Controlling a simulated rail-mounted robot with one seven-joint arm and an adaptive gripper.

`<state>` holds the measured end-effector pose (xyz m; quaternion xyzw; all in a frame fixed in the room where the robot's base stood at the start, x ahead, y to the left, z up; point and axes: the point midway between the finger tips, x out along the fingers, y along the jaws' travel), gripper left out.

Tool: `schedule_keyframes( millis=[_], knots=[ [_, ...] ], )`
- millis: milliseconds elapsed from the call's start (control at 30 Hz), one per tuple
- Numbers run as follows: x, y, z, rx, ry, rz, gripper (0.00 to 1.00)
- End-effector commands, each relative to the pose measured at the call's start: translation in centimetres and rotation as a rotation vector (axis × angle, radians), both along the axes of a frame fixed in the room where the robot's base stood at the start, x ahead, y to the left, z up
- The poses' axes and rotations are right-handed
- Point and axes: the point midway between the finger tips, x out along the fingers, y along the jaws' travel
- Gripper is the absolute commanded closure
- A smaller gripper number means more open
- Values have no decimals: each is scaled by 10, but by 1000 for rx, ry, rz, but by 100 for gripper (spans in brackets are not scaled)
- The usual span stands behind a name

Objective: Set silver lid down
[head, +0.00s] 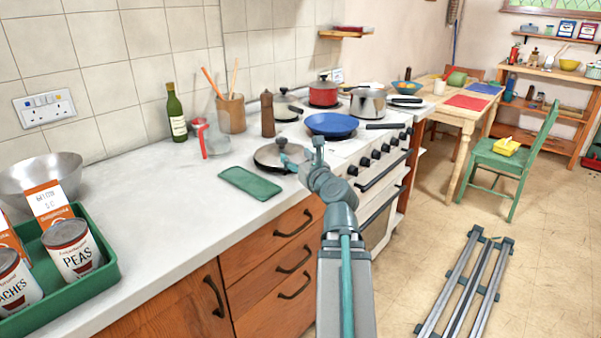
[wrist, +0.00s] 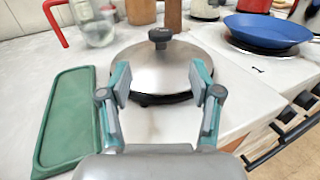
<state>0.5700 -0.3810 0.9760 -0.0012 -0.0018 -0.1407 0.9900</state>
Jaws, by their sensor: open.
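The silver lid (head: 268,155) is on the counter beside the stove, with its black knob (wrist: 160,35) upward. In the wrist view the round metal lid (wrist: 155,72) lies flat, and a dark edge shows under its near side. My gripper (wrist: 160,67) is open, its two teal-and-grey fingers apart over the near part of the lid, with nothing gripped between them. The knob is beyond the fingertips. In the head view my gripper (head: 296,162) is low at the lid's right side; whether the fingers touch it cannot be told.
A green rectangular mat (head: 250,183) lies left of the lid. A blue pan (head: 330,124) is on the stove (head: 380,150) to the right. A pepper mill (head: 267,114), glass jug (wrist: 97,28) and utensil pot (head: 232,113) stand behind.

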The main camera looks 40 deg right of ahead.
Motion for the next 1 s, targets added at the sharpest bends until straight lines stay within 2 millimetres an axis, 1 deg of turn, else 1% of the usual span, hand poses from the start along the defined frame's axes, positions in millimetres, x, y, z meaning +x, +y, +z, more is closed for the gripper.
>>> schedule_keyframes(
  millis=[33,500,1000],
  knots=[
    [-2,0,-6,-2,-3,1,36],
    [-19,5,-3,0,1,-6,36],
    [-21,6,-1,3,2,-7,36]
  ],
)
